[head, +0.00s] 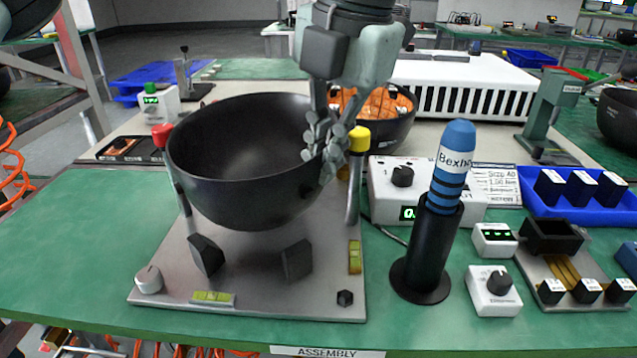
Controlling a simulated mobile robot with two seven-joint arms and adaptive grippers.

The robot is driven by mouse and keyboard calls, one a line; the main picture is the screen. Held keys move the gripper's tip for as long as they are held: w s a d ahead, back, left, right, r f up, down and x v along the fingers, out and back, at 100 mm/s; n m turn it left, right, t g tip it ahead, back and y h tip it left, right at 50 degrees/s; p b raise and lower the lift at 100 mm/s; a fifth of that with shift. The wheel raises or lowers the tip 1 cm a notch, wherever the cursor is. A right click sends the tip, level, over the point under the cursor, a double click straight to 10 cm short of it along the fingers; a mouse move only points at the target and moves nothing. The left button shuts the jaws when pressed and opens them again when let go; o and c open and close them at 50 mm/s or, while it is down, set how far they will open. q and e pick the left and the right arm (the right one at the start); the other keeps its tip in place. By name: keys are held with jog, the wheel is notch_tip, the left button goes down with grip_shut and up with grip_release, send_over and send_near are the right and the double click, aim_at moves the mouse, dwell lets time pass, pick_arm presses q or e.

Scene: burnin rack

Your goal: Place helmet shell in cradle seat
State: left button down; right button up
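The helmet shell (235,190) is a black, bowl-like shell with its opening upward, at left of centre in the head view. It is over the cradle (240,285), a grey metal plate with a red-capped post, a yellow-capped post and two black angled pads (297,260). Its underside hides the middle of the seat, so I cannot tell whether it touches the supports. My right gripper is not in view.
A blue-handled Bexho tool (450,170) stands upright in a black holder (427,250) right of the cradle. Behind are a grey display box (385,200) and a black shell with orange contents (385,115). A blue tray (580,205) is at right. Green tabletop is clear at far left.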

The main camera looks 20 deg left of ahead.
pick_arm(q)
notch_tip(320, 180, down, 4)
jog(key=shift+r, duration=0.15)
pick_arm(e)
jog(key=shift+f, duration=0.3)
pick_arm(q)
jog(key=c, duration=2)
grip_release()
jog(key=shift+o, duration=1.3)
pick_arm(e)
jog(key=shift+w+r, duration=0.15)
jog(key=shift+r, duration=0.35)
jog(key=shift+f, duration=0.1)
